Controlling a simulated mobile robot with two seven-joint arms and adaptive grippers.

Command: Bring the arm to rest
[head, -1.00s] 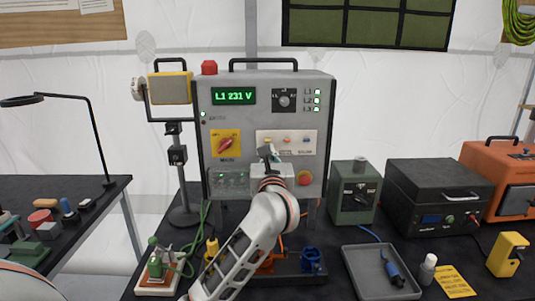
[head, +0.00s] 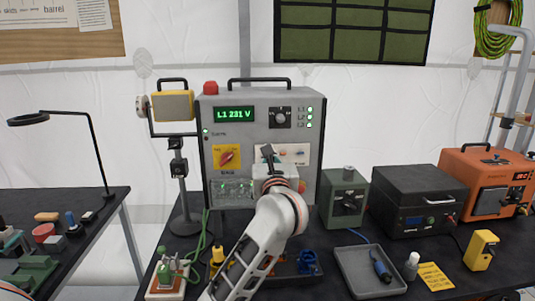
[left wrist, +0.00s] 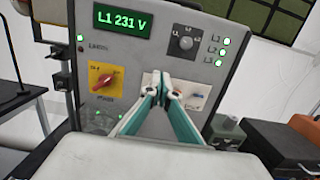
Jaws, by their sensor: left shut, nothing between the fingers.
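My left arm reaches up from the bottom of the head view. Its gripper (head: 268,152) is in front of the lower middle of the grey control panel (head: 259,120). In the left wrist view the gripper's teal fingers (left wrist: 161,82) come together at the tips, with nothing between them. The tips overlap the white switch plate (left wrist: 194,97) in the picture; I cannot tell whether they touch it. The panel display reads "L1 231 V". The red knob (head: 227,157) on its yellow plate is left of the gripper. My right gripper is not in view.
A green box (head: 343,200), a dark case (head: 418,200) and an orange unit (head: 487,180) stand to the right. A grey tray (head: 357,276) holds a blue tool. A lamp stand (head: 185,205) is left of the panel. A side table (head: 108,207) is at far left.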

